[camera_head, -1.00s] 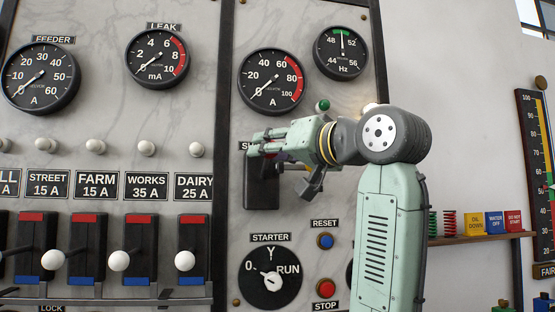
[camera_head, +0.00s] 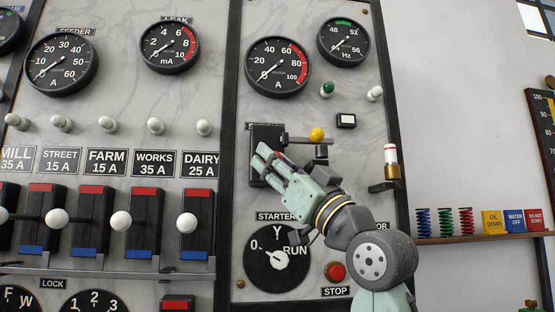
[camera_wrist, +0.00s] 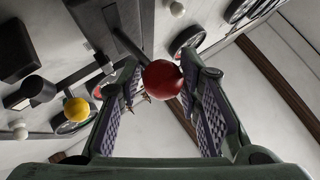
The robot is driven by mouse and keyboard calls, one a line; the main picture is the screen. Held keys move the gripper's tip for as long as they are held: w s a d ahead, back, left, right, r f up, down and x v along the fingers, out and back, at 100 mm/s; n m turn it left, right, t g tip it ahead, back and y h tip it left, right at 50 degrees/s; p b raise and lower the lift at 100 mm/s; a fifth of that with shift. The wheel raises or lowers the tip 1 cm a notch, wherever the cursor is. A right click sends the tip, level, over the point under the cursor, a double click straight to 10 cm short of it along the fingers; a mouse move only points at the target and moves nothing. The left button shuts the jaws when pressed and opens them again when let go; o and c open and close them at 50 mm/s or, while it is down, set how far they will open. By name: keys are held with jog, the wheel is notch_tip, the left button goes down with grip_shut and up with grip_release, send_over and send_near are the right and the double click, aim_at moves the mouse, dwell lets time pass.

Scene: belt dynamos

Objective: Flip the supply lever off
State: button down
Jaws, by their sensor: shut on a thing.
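In the wrist view, a red ball knob (camera_wrist: 166,79) sits between my fingertips on a dark lever bar (camera_wrist: 126,42). My gripper (camera_head: 264,160) is in front of the block's lower half, fingers pointing up and left, shut on the knob. The fingers hide the knob in the head view.
A yellow knob (camera_head: 317,134) on a dark bar sticks out just right of the block. The starter dial (camera_head: 277,258) and red stop button (camera_head: 335,271) lie below, near my wrist. Breaker levers with white knobs (camera_head: 187,223) stand at left. A shelf (camera_head: 480,238) is at right.

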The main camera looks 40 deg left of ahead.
jog(key=shift+a+f+g, duration=0.3)
jog(key=shift+a+f, duration=0.25)
jog(key=shift+f, duration=0.3)
jog(key=shift+w, duration=0.15)
jog(key=c, duration=1.6)
grip_release()
jog(key=shift+a+f, duration=0.1)
jog(key=shift+a, duration=0.05)
jog(key=shift+o, duration=0.7)
jog(key=shift+a, duration=0.15)
jog(key=shift+o, duration=1.2)
jog(key=shift+d, duration=0.2)
jog(key=shift+d, duration=0.25)
jog(key=v, duration=1.1)
jog(key=shift+d+f, duration=0.2)
jog(key=shift+d, duration=0.05)
